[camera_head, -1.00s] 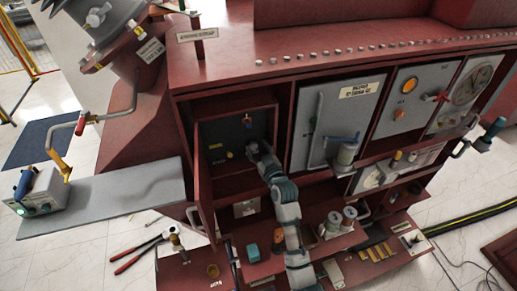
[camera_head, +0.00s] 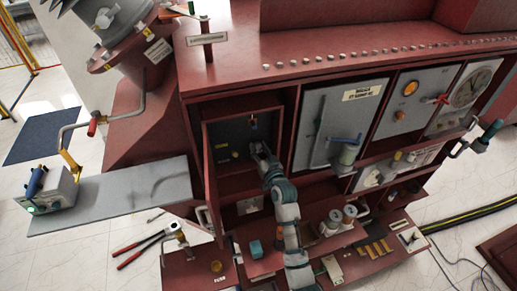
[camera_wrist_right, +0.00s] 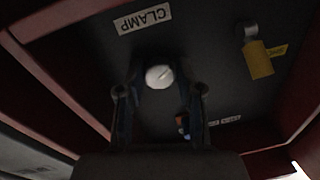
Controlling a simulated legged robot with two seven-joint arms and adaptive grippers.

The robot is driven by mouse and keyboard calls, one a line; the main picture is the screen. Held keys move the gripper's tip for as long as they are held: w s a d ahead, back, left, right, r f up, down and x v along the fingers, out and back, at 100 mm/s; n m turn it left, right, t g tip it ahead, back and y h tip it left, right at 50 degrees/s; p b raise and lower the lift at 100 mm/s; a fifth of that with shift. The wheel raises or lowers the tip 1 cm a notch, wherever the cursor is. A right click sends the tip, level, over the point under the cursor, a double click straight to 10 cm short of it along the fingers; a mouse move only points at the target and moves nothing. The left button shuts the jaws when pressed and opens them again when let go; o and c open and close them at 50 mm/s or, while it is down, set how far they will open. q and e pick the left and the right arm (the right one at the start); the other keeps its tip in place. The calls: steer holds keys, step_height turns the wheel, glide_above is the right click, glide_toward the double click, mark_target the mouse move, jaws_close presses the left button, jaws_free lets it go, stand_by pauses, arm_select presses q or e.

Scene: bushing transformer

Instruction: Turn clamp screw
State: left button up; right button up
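The clamp screw (camera_wrist_right: 158,76) is a round white head with a small notch, on the dark back wall of an open compartment (camera_head: 228,133). It sits just below the CLAMP label (camera_wrist_right: 145,18) in the right wrist view. My right gripper (camera_head: 258,150) reaches into this compartment and hides the screw in the head view. In the wrist view the two fingers of the right gripper (camera_wrist_right: 159,88) stand apart, one on each side of the screw head. Whether they touch it cannot be told. My left gripper is not in view.
A small red and blue part (camera_wrist_right: 183,122) is near one finger. A yellow padlock-like tag (camera_wrist_right: 258,60) hangs on the same wall. Red compartment walls close in around the gripper. A grey shelf (camera_head: 120,195) extends to the left; jars (camera_head: 342,216) stand below right.

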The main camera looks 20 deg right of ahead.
steer(key=shift+o, duration=1.3)
steer(key=shift+d, duration=0.1)
steer(key=shift+s, duration=0.15)
steer(key=s+d, duration=0.1)
steer(key=s, duration=1)
steer(key=shift+s+d+f, duration=0.2)
steer(key=shift+s+f, duration=0.05)
steer(key=shift+f, duration=0.05)
